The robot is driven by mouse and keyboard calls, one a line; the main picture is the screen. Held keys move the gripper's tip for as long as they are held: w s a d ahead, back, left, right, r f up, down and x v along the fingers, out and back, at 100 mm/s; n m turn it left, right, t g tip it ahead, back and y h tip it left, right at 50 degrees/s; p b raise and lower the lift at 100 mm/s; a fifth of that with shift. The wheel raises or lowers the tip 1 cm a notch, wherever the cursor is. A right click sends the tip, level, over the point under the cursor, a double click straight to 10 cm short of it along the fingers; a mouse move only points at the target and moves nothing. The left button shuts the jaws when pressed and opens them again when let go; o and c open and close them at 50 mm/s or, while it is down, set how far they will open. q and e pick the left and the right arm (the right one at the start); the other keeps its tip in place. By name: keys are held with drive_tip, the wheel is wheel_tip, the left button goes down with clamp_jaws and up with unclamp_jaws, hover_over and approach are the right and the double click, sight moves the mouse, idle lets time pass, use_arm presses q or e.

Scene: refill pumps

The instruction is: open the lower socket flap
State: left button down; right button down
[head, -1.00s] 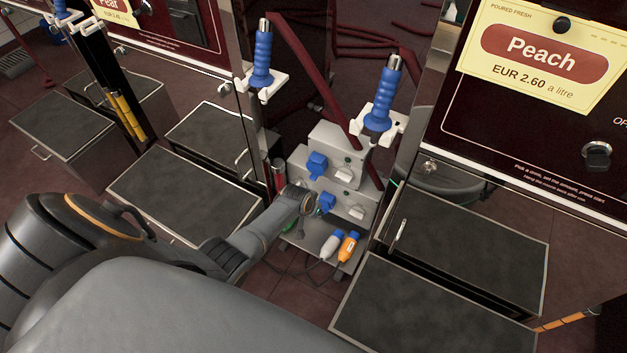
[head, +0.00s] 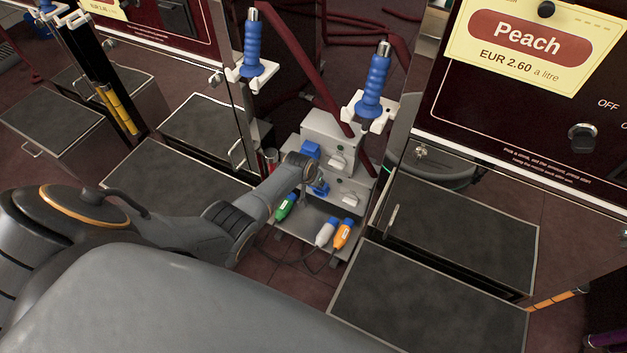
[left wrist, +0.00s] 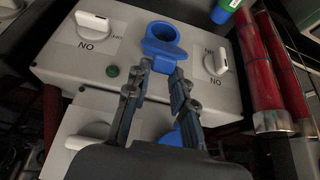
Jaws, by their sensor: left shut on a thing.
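The lower blue socket (head: 320,189) is on the front of the lower grey box (head: 347,186). In the left wrist view, which shows the boxes upside down, its round opening (left wrist: 163,33) is uncovered. Its blue flap (left wrist: 160,52) stands away from the opening, toward my fingers. My left gripper (left wrist: 162,69) is shut on this flap; in the head view the gripper (head: 312,172) is at the lower socket and partly hides it. The upper blue socket (head: 309,149) shows above, and in the wrist view (left wrist: 172,138) my fingers partly cover it. My right gripper is not in view.
White rotary switches (left wrist: 95,22) sit beside the sockets. Green (head: 286,207), white (head: 326,233) and orange (head: 343,234) plugs lie below on a shelf. Dark red pipes (left wrist: 263,75) run close by the boxes.

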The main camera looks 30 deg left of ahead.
use_arm(q)
drive_tip(key=shift+w+a+r, duration=0.1)
drive_tip(key=shift+w+r, duration=0.25)
drive_tip(key=shift+w, duration=0.15)
drive_tip(key=c, duration=1.1)
unclamp_jaws()
drive_tip(key=shift+f, duration=0.1)
drive_tip(key=shift+s+f, duration=0.1)
drive_tip(key=shift+s, duration=0.15)
drive_tip(key=shift+s+r, duration=0.35)
drive_tip(key=shift+r, duration=0.2)
drive_tip(key=v, duration=1)
drive_tip(key=shift+d+r, duration=0.2)
drive_tip(key=shift+r, duration=0.15)
